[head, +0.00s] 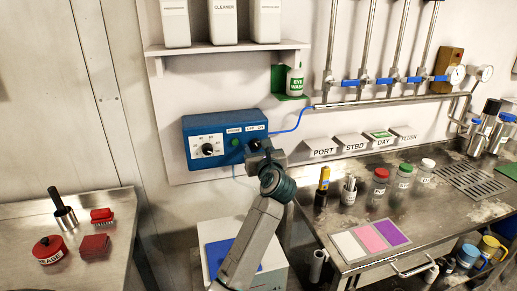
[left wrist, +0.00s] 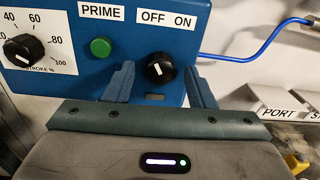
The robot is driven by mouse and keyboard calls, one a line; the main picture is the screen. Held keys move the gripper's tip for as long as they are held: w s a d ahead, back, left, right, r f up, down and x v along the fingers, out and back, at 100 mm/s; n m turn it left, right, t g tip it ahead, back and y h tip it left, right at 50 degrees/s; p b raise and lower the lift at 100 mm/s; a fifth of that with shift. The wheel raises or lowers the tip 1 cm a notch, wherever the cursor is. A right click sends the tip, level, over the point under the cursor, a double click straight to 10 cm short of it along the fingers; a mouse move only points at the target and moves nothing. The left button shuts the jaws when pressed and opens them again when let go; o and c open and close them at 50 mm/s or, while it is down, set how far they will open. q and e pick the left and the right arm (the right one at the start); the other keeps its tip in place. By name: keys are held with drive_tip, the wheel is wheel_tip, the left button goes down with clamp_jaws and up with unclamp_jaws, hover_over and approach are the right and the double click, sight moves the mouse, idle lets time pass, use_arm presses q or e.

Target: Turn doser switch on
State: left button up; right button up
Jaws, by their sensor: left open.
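The blue doser box (head: 222,124) is on the white wall panel. Its black switch knob (left wrist: 161,68) sits below the OFF and ON labels in the left wrist view. A small white mark shows on the knob, but I cannot tell for certain which label it points to. My left gripper (head: 257,150) is at the lower right of the box. In the left wrist view its open fingers (left wrist: 160,70) stand on either side of the knob, with visible gaps and nothing held. In the head view the gripper hides the knob. My right gripper is not in view.
Left of the switch are the green prime button (left wrist: 100,47) and the stroke dial (left wrist: 24,47). A blue hose (head: 292,127) runs right from the box. A shelf with white containers (head: 223,20) is above. Metal counters (head: 115,215) stand at both sides.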

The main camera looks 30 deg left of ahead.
use_arm(q)
drive_tip(key=c, duration=1)
drive_tip(key=shift+r+m+p, duration=0.25)
drive_tip(key=shift+m+p, duration=0.55)
drive_tip(key=shift+p, duration=0.45)
drive_tip(key=m+p, duration=0.8)
drive_tip(key=p, duration=0.3)
drive_tip(key=shift+m+p, duration=0.35)
drive_tip(key=shift+m, duration=0.05)
drive_tip(key=shift+f+m+p, duration=0.15)
drive_tip(key=shift+m+p, duration=0.65)
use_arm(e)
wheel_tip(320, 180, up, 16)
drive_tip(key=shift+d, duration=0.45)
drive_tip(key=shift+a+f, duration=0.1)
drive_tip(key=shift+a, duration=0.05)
use_arm(q)
drive_tip(key=o, duration=1)
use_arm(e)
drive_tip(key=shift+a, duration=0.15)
use_arm(q)
drive_tip(key=shift+d, duration=0.1)
